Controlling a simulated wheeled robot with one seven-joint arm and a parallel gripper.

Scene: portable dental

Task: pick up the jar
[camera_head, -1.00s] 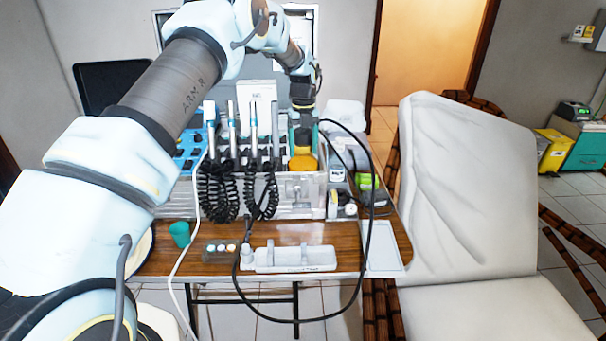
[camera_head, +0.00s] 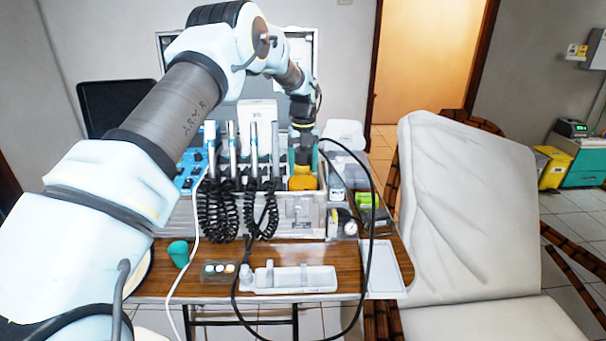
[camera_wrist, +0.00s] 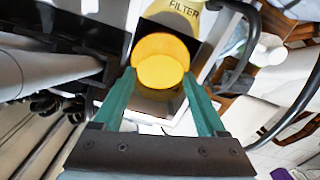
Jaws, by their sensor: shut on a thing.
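The jar (camera_head: 303,183) is yellow-orange and sits at the right end of the dental unit's top, behind its front edge. In the wrist view its round yellow lid (camera_wrist: 160,62) shows between the two green fingers. My gripper (camera_head: 303,160) points down on the jar from above and is shut on it; the fingers (camera_wrist: 160,85) lie on either side of the lid. The jar's lower part is hidden in the head view, and I cannot tell whether it touches the surface below.
Handpieces with coiled black cords (camera_head: 232,200) stand close left of the jar. A black hose loops down on the right. The wooden table (camera_head: 215,290) holds a white tray (camera_head: 295,280) and a green cup (camera_head: 178,253). A white dental chair (camera_head: 465,200) stands to the right.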

